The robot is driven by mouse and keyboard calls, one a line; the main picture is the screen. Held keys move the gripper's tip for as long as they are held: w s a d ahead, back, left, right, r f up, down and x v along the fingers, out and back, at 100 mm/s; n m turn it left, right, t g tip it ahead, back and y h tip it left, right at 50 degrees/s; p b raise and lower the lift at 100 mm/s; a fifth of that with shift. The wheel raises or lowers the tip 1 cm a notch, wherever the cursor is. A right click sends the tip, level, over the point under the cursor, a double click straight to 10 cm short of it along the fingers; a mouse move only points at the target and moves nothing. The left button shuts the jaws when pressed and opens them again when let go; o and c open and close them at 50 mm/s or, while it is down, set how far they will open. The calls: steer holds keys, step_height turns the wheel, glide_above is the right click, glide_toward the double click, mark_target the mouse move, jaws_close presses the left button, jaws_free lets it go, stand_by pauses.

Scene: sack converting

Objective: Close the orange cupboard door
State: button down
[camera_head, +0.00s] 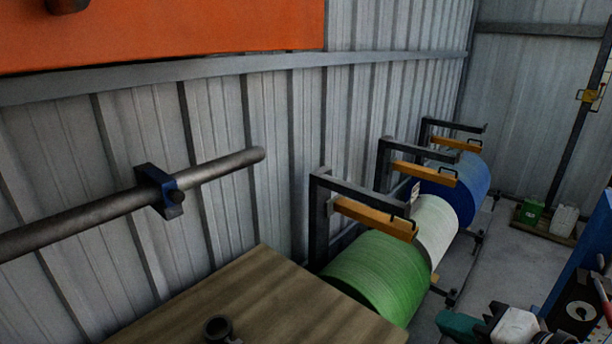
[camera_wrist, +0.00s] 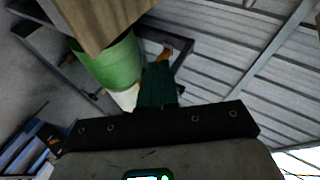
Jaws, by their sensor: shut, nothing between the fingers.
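A large flat orange panel (camera_head: 160,35) fills the top left of the head view and is cut off by the frame edges. A dark knob-like piece shows at its top. I cannot tell whether this panel is the cupboard door, or whether any door stands open. No orange door is recognisable in the wrist view. My gripper (camera_wrist: 158,72), with teal fingers, is shut and empty. It also shows at the lower right of the head view (camera_head: 443,321), apart from the orange panel and to the right of the wooden top.
A wooden top (camera_head: 260,300) with a small dark cylindrical piece (camera_head: 217,328) is at bottom centre. Green (camera_head: 375,275), white (camera_head: 435,235) and blue (camera_head: 465,190) rolls stand along the corrugated wall. A grey pipe (camera_head: 215,166) juts out at left.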

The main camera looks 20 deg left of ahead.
mark_target(109, 18)
steer(key=s+a+r+n+y+b, duration=0.1)
steer(key=a+r+y, duration=0.3)
steer(key=r, duration=0.7)
steer(key=s+a+r+y+b, duration=0.1)
steer(key=a+r+y, duration=0.1)
steer(key=a+r, duration=0.6)
steer(key=s+a+r+n+g+y+b, duration=0.1)
steer(key=s+a+r+n+g+y, duration=0.15)
steer(key=s+r, duration=0.5)
steer(key=s+a+r+n+g+y, duration=0.15)
steer(key=s+r+g, duration=0.3)
steer(key=r, duration=0.55)
steer(key=shift+m+h, duration=0.3)
steer(key=shift+m, duration=0.2)
steer(key=a+p, duration=0.1)
steer(key=a, duration=0.8)
steer(key=w+a+p, duration=0.1)
steer(key=a, duration=0.3)
steer(key=shift+a+r+p, duration=0.1)
steer(key=shift+a+p, duration=0.25)
steer(key=shift+a, duration=0.05)
steer(key=w+a+m+t+h+p, duration=0.1)
steer(key=a+t, duration=0.5)
steer(key=a, duration=0.6)
steer(key=w+m+p, duration=0.1)
steer(key=m+p, duration=0.1)
steer(key=p, duration=0.1)
steer(key=shift+a+r+m+h, duration=0.2)
steer(key=shift+a+m+h, duration=0.1)
steer(key=shift+m, duration=0.1)
